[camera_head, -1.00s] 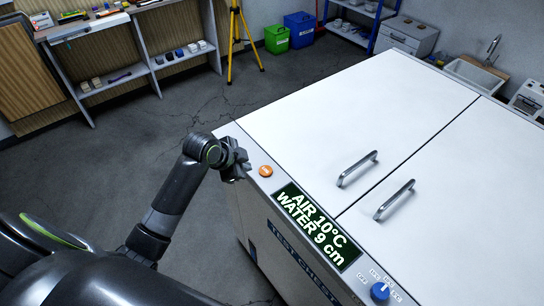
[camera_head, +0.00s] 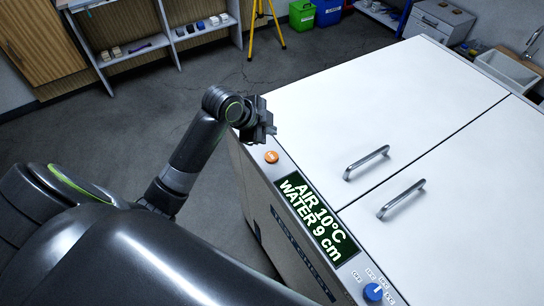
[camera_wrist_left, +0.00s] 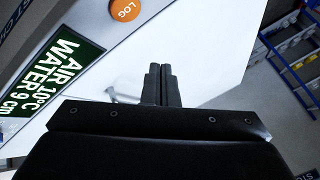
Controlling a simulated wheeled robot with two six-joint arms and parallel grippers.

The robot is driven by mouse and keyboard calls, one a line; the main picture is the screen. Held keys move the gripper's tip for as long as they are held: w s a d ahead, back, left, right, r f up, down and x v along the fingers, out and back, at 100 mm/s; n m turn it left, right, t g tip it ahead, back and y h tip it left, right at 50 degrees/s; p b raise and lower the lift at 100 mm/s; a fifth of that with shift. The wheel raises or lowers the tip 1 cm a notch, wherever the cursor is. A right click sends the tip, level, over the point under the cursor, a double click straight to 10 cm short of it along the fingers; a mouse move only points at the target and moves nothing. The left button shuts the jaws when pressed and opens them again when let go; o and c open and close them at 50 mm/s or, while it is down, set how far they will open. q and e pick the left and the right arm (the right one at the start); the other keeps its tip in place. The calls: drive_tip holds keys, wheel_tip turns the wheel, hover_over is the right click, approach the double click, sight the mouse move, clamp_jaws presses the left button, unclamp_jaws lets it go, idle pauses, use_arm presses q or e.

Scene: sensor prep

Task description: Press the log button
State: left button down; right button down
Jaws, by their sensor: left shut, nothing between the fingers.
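The orange log button (camera_head: 271,157) sits on the grey front strip of the white test chest (camera_head: 400,100). In the left wrist view the button (camera_wrist_left: 125,9) shows at the top, with the word LOG on it. My left gripper (camera_head: 270,130) is shut and empty, just behind the button in the head view and apart from it in the picture. In the left wrist view its fingertips (camera_wrist_left: 160,68) are together, below and right of the button, over the white lid. I cannot tell its exact height above the chest. My right gripper is not in view.
A display (camera_head: 316,218) reading AIR 10°C, WATER 9 cm is beside the button, with a blue knob (camera_head: 373,292) farther along. Two metal handles (camera_head: 367,163) (camera_head: 401,198) stand up from the lids. Shelves, a yellow tripod (camera_head: 265,25) and bins are at the back.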

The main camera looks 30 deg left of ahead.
use_arm(q)
drive_tip(key=b, duration=0.6)
hover_over(269, 157)
wheel_tip(269, 157, down, 7)
drive_tip(key=shift+r, duration=0.15)
drive_tip(key=shift+f+b, duration=0.45)
drive_tip(key=shift+f, duration=0.1)
drive_tip(key=shift+f, duration=0.1)
idle(1.0)
drive_tip(key=shift+f, duration=0.3)
drive_tip(key=shift+f, duration=0.5)
idle(0.6)
idle(0.3)
drive_tip(key=shift+r+p, duration=0.9)
